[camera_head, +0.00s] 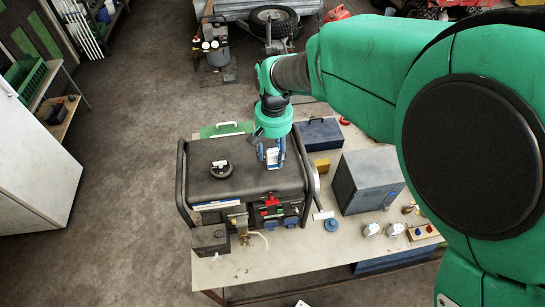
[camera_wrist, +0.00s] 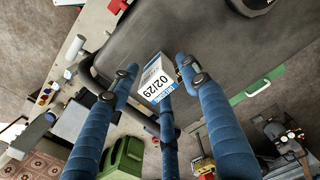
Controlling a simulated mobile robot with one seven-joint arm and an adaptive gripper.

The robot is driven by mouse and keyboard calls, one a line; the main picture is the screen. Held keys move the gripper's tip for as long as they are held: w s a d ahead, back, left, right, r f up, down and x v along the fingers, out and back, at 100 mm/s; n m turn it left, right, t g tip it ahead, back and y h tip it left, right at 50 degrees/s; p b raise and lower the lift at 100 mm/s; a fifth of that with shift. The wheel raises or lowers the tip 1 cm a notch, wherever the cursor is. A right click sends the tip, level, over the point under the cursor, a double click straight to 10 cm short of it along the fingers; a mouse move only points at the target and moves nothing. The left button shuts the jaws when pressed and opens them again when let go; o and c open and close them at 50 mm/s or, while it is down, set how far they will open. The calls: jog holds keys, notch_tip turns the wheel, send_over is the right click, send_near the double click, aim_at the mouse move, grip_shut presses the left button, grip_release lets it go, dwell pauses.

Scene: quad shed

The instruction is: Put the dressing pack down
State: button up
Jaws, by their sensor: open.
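The dressing pack is a small white box with a blue band and the printed mark 02/29 (camera_wrist: 153,80). It also shows in the head view (camera_head: 271,158), at the right part of the black top of the generator (camera_head: 240,175). My gripper (camera_head: 270,152) is over that top, pointing down. In the wrist view its blue fingers (camera_wrist: 157,74) stand spread around the pack, with gaps visible at the sides. The pack appears to rest on the generator top, but its underside is hidden.
The generator stands on a pale workbench (camera_head: 290,262). A black cap (camera_head: 221,169) sits on the generator's left part. Open floor lies to the left.

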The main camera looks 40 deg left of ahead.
aim_at(275, 151)
notch_tip(275, 151, up, 9)
jog(key=shift+r, duration=0.15)
dwell(0.9)
jog(key=shift+d, duration=0.1)
jog(key=shift+w+d+r, duration=0.15)
jog(key=shift+w+d, duration=0.05)
jog(key=shift+d, duration=0.05)
jog(key=w+d+r+m+t, duration=0.1)
jog(key=d+r, duration=0.3)
jog(key=d, duration=0.5)
jog(key=w+d+r+m+t+y, duration=0.15)
jog(key=d+r, duration=0.25)
jog(key=d, duration=0.6)
jog(key=w+d+r+m, duration=0.1)
jog(key=d+r, duration=0.3)
jog(key=d, duration=0.5)
jog(key=s+d+m+t, duration=0.1)
jog(key=s+d, duration=0.3)
jog(key=d, duration=0.4)
jog(key=s+d+m+t+h, duration=0.1)
jog(key=s+d+m, duration=0.1)
jog(key=s+d, duration=0.3)
jog(key=s+d+m+t, duration=0.1)
jog(key=s+d, duration=0.4)
jog(key=d, duration=0.6)
jog(key=shift+d+r+m, duration=0.3)
jog(key=shift+r+m, duration=0.05)
jog(key=shift+m, duration=0.1)
